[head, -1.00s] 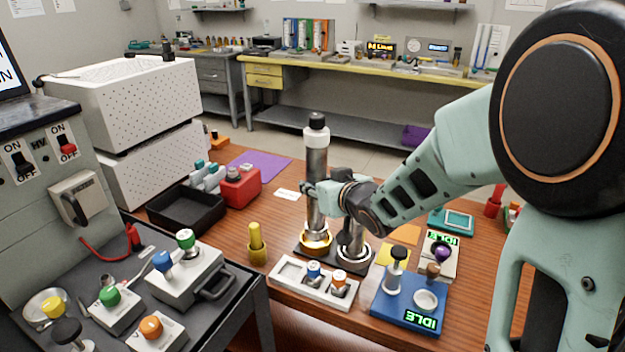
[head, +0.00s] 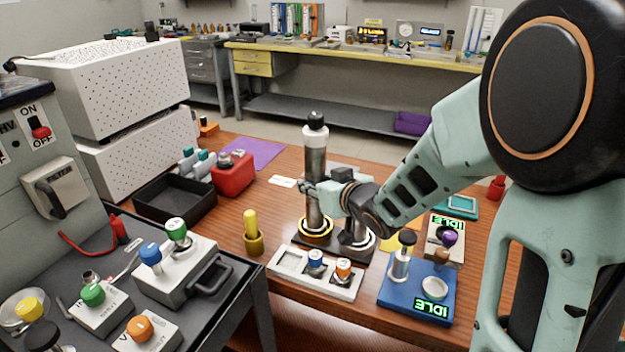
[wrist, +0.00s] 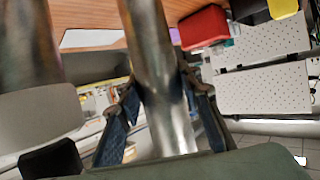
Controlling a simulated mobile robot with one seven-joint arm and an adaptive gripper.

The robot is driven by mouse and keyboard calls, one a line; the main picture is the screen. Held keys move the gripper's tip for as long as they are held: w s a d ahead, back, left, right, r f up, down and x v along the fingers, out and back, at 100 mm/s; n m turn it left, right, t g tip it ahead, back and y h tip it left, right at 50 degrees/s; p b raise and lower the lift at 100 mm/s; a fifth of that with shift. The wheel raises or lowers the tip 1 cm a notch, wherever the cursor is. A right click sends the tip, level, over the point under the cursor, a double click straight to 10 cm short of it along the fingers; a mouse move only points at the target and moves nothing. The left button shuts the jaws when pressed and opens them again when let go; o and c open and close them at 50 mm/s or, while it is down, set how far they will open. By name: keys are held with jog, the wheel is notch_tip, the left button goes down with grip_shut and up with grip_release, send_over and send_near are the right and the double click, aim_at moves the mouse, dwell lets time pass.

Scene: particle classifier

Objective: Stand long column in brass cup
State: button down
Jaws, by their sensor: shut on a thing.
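The long column (head: 315,160) is a tall silver cylinder with a white collar and black cap. It stands upright, its lower end at the brass cup (head: 316,235), a gold ring on a dark base. It appears to be inside the ring; whether it touches the bottom is hidden. My gripper (head: 312,190) is shut around the column's lower-middle part from the right. In the wrist view the column (wrist: 158,80) runs between both fingers of my gripper (wrist: 158,105). A silver cup (head: 357,241) sits right of the brass one, partly hidden by my gripper.
A white tray (head: 289,263) with small capped pieces lies in front. A blue device (head: 400,303) is at front right. A yellow rod in a holder (head: 252,235) stands left. A black bin (head: 165,210) and red box (head: 234,178) are further back left.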

jog(key=shift+w+r, duration=0.1)
jog(key=shift+r, duration=0.2)
jog(key=shift+f, duration=0.15)
jog(key=c, duration=1.7)
grip_release()
jog(key=shift+d+f, duration=0.1)
jog(key=shift+f, duration=0.05)
jog(key=shift+o, duration=0.2)
jog(key=shift+r, duration=0.2)
jog(key=p+v, duration=0.2)
jog(key=v, duration=1)
jog(key=shift+f, duration=0.1)
